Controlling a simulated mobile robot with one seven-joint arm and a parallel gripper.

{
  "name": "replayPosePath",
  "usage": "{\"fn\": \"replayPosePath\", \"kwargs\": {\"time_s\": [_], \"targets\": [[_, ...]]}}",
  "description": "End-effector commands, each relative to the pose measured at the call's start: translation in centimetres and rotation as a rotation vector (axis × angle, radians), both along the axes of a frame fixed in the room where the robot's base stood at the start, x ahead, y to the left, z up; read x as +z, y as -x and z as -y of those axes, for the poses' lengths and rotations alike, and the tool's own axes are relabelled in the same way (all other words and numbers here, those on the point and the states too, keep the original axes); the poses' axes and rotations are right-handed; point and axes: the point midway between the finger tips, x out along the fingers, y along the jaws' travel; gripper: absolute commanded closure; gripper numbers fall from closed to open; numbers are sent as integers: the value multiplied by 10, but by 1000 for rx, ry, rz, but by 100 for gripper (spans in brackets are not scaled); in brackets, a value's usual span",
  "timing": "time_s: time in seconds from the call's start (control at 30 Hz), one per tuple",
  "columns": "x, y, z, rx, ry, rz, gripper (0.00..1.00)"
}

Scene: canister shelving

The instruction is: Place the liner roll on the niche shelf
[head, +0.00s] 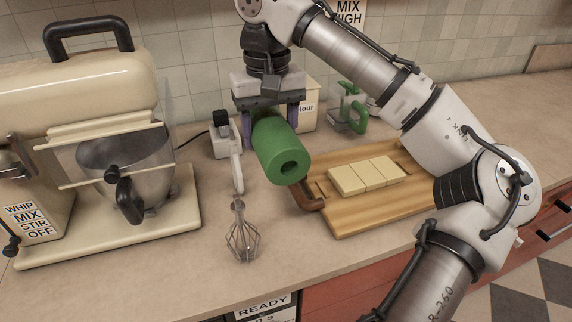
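The green liner roll (280,152) is a thick cylinder with a dark hole in its near end. It lies on its side, with the hole facing the camera and slightly right. My gripper (269,124) points down over the roll's far part, with a purple-grey finger on each side, and appears shut on it. The roll's near end overlaps the cutting board's left edge in the picture. I cannot tell whether it touches the counter. I cannot make out a niche shelf in this view.
A cream stand mixer (85,85) fills the left. A wooden board (345,222) with pale blocks (367,174) is at right. Bare counter (330,262) shows in front.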

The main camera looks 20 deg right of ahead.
Motion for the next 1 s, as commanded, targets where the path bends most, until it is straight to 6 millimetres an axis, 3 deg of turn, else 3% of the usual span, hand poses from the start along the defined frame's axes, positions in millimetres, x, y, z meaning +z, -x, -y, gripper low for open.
{"fn": "replayPosePath", "kwargs": {"time_s": [0.6,1.0], "targets": [[-140,1,-1,2,-6,-2,67],[-179,1,0,0,-3,-2,67]]}}
